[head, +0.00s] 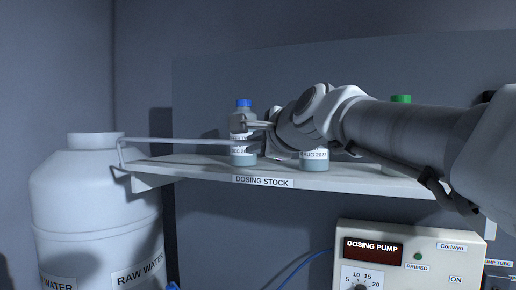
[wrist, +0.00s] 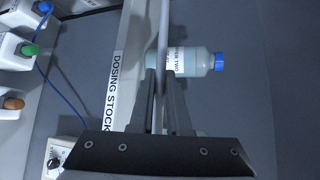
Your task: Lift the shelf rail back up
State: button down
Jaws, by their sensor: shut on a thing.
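The shelf rail (head: 185,141) is a thin pale bar. In the head view it runs from a bent end at the shelf's left end towards my gripper (head: 258,125), above the shelf surface. In the wrist view the rail (wrist: 164,30) passes down between the fingers of my gripper (wrist: 161,75), which is shut on it. The shelf (head: 170,167) carries a "DOSING STOCK" label. A blue-capped bottle (head: 243,105) stands upright on it, close behind the rail; it also shows in the wrist view (wrist: 200,62). My arm hides the rail's right part.
A bottle labelled "AUG 2027" (head: 314,164) and a green-capped bottle (head: 401,99) stand on the shelf, partly behind my arm. A dosing pump (head: 410,250) is below the shelf at right. A large white raw water drum (head: 90,200) stands close to the shelf's left end.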

jog(key=shift+w+d+r, duration=0.1)
jog(key=shift+w+d, duration=0.1)
jog(key=shift+w, duration=0.25)
jog(key=shift+w+d+r, duration=0.1)
jog(key=shift+w+d, duration=0.1)
jog(key=shift+w, duration=0.2)
jog(key=shift+w+f, duration=0.1)
jog(key=c, duration=0.9)
grip_release()
jog(key=shift+w+d, duration=0.1)
jog(key=b+v, duration=0.3)
jog(key=v, duration=1.4)
jog(key=shift+s, duration=0.3)
jog(key=s+d+f+n+g+h, duration=0.2)
jog(key=s+f+n+g, duration=0.1)
jog(key=f, duration=1)
jog(key=s+d+f+n+g+h, duration=0.2)
jog(key=s+f+n, duration=0.3)
jog(key=f, duration=0.8)
jog(key=s+d+f+n+g+h, duration=0.2)
jog(key=s+f+n, duration=0.3)
jog(key=f, duration=0.8)
jog(key=d+n+g, duration=0.1)
jog(key=n, duration=0.1)
jog(key=shift+f+n+g, duration=0.3)
jog(key=shift+f+n, duration=0.1)
